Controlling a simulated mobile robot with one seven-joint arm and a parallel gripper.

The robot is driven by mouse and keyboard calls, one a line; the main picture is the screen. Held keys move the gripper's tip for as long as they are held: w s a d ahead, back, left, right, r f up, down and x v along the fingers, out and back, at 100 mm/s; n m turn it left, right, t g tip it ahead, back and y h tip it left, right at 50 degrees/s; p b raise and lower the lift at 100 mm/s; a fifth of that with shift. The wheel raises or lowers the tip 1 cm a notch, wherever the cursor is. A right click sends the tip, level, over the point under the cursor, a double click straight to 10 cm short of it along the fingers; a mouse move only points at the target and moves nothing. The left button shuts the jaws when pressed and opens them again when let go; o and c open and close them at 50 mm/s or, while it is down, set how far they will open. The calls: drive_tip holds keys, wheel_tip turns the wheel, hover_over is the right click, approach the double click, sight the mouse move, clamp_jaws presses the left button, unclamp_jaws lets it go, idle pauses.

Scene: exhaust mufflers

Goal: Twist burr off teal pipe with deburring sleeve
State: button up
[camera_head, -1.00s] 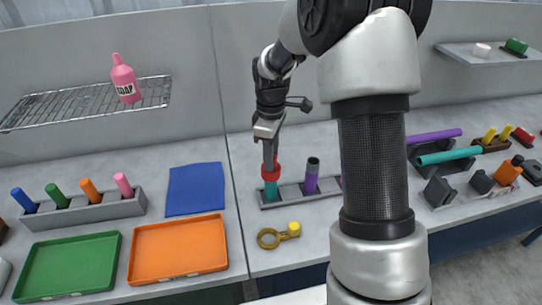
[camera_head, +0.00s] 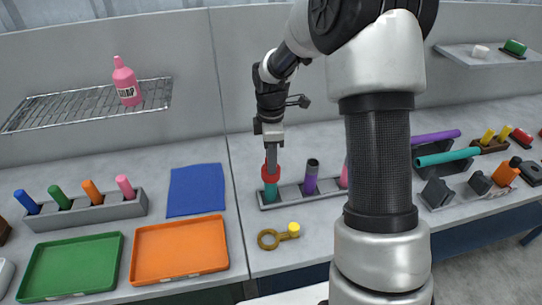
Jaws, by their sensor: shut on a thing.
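A short teal pipe (camera_head: 271,192) stands upright at the left end of a grey holder (camera_head: 296,201). A red sleeve (camera_head: 271,173) sits around its top end. My gripper (camera_head: 271,163) points down from above and is shut on the red sleeve. The pipe's rim and any burr are hidden inside the sleeve. A purple pipe (camera_head: 312,178) with a dark top stands beside it in the same holder. A pink pipe (camera_head: 344,177) farther right is partly hidden by my arm.
A brass ring tool with a yellow end (camera_head: 268,239) lies in front of the holder. An orange tray (camera_head: 178,250), a green tray (camera_head: 70,266) and a blue cloth (camera_head: 196,189) lie to the left. A long teal pipe (camera_head: 446,158) rests on supports at right.

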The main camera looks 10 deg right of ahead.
drive_tip(key=shift+n, duration=0.6)
drive_tip(key=m+b, duration=0.1)
drive_tip(key=m, duration=0.5)
drive_tip(key=shift+a, duration=0.1)
drive_tip(key=m, duration=0.5)
drive_tip(key=shift+m, duration=0.3)
drive_tip(key=n+p, duration=0.1)
drive_tip(key=n, duration=0.5)
drive_tip(key=shift+r, duration=0.15)
drive_tip(key=n+p, duration=0.1)
drive_tip(key=n, duration=0.2)
drive_tip(key=shift+n, duration=0.3)
drive_tip(key=shift+n+p, duration=0.4)
drive_tip(key=shift+n, duration=0.6)
